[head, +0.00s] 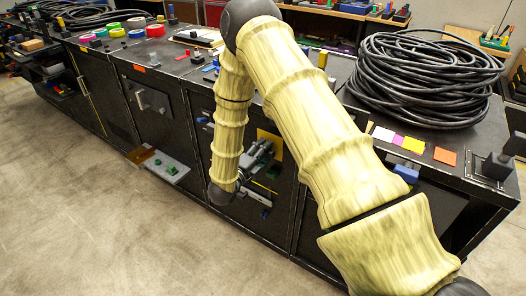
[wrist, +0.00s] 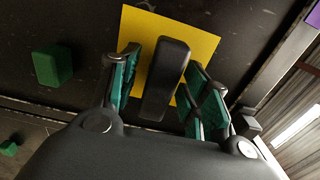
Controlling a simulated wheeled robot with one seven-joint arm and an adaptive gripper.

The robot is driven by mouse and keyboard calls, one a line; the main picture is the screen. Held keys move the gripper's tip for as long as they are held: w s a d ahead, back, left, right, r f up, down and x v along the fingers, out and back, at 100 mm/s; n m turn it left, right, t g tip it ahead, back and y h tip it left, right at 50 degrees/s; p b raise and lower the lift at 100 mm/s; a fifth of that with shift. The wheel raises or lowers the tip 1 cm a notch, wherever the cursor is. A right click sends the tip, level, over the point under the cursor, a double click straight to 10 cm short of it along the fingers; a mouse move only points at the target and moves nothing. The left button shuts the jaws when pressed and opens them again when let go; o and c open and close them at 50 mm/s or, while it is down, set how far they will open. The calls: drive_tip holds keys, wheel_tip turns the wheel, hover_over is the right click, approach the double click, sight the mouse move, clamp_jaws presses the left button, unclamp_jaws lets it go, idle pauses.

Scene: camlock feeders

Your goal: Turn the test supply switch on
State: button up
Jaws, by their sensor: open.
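A black handle (wrist: 166,78) stands out in front of a yellow plate (wrist: 205,45) on a dark panel. I take it for the test supply switch; its label does not show. In the wrist view my gripper (wrist: 163,92) is open, with green-padded fingers on either side of the handle. A gap shows on each side, so the fingers appear not to press on it. In the head view the yellow plate (head: 270,143) is on the cabinet front, and my gripper (head: 258,155) is in front of it, hiding the handle.
A green block (wrist: 52,66) sticks out of the panel left of the plate in the wrist view. A coiled black cable (head: 425,75) and coloured cards (head: 412,145) lie on the cabinet top. A low ledge (head: 167,168) juts out to the left. The floor in front is clear.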

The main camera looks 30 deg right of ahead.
clamp_jaws()
drive_tip(key=c, duration=1)
unclamp_jaws()
drive_tip(key=shift+n, duration=0.3)
drive_tip(key=n, duration=0.9)
drive_tip(key=n+p, duration=0.1)
drive_tip(key=n, duration=0.3)
drive_tip(key=shift+f+n, duration=0.1)
drive_tip(key=shift+n, duration=2.1)
drive_tip(key=shift+s+p, duration=0.1)
drive_tip(key=shift+p, duration=0.2)
